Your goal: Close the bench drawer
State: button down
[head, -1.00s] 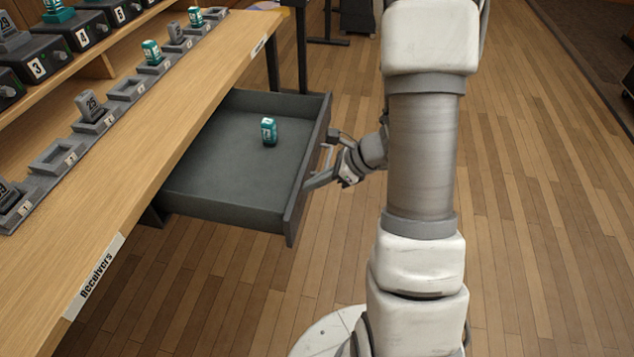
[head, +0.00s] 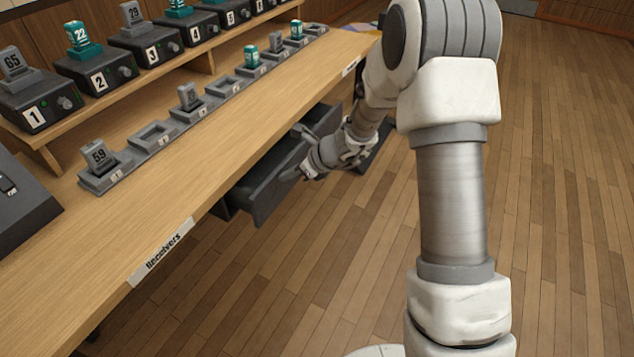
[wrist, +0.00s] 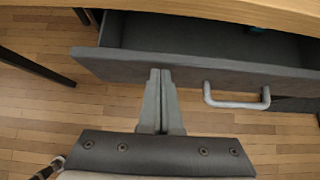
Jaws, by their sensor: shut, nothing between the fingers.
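The grey bench drawer (head: 262,195) stands partly open under the wooden bench, with only a narrow strip of its inside showing in the head view. In the wrist view its front panel (wrist: 200,70) runs across the picture, with a pale bar handle (wrist: 237,99) on it. My gripper (head: 292,174) is shut and empty. In the wrist view its fingertips (wrist: 160,74) are at the drawer front, left of the handle; they seem to touch it. A small teal thing (wrist: 257,29) shows at the back of the drawer, mostly hidden by the bench edge.
The bench top (head: 215,175) overhangs the drawer. It carries a row of charging slots (head: 155,137) and a shelf of numbered receivers (head: 105,75). A dark bench leg (wrist: 38,65) shows at left in the wrist view. The floor (head: 560,200) at right is clear.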

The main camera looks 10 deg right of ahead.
jog(key=w+a+p, duration=0.1)
jog(key=w+a, duration=0.3)
jog(key=a, duration=0.2)
jog(key=shift+w+a, duration=0.2)
jog(key=shift+a, duration=0.05)
jog(key=shift+a+r, duration=0.15)
jog(key=shift+a, duration=0.05)
